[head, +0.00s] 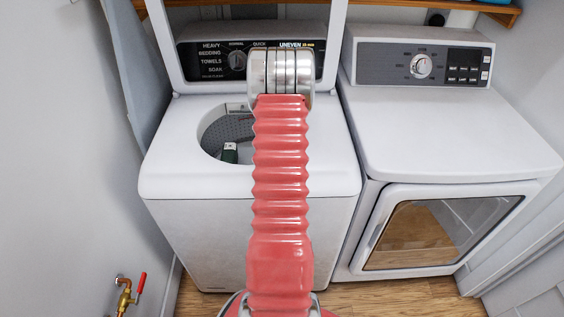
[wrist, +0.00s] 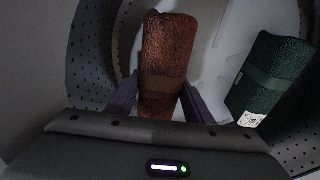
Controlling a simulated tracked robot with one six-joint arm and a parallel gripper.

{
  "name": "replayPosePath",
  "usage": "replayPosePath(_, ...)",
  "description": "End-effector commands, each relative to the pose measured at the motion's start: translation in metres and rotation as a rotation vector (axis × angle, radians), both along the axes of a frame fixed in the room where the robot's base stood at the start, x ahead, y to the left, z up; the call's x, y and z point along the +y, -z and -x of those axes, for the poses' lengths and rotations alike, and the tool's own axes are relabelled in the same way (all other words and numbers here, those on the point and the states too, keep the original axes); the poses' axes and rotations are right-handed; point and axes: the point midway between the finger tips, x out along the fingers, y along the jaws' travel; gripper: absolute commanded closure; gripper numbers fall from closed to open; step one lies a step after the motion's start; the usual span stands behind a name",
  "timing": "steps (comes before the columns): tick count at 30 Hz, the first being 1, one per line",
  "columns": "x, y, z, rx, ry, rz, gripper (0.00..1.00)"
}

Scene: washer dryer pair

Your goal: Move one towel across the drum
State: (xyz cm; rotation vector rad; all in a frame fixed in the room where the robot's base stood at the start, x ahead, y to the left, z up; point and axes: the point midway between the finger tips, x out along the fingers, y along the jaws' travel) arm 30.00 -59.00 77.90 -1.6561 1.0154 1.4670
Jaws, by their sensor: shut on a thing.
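In the wrist view, a rolled reddish-brown towel (wrist: 165,65) stands between the two fingers of my gripper (wrist: 158,100), which is shut on it. A dark green towel (wrist: 272,75) with a white label leans at the right side of the perforated drum (wrist: 92,60). In the head view, the open drum (head: 212,130) shows in the top of the left washer (head: 180,175), and part of the green towel (head: 230,152) shows inside. My red arm covers the drum's right part. My gripper and the brown towel are hidden in the head view.
The washer's lid (head: 160,45) stands raised, its frame around the control panel (head: 212,62). A dryer (head: 450,130) with a glass door stands close on the right. A grey board (head: 138,70) leans at the left wall. A red-handled valve (head: 125,290) is at lower left.

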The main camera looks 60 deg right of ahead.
Motion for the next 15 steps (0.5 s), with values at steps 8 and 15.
replayPosePath(8,0.0,0.003,0.0,0.001,-0.001,-0.001,0.85)
replayPosePath(15,0.001,0.035,0.0,0.001,-0.001,-0.003,0.85)
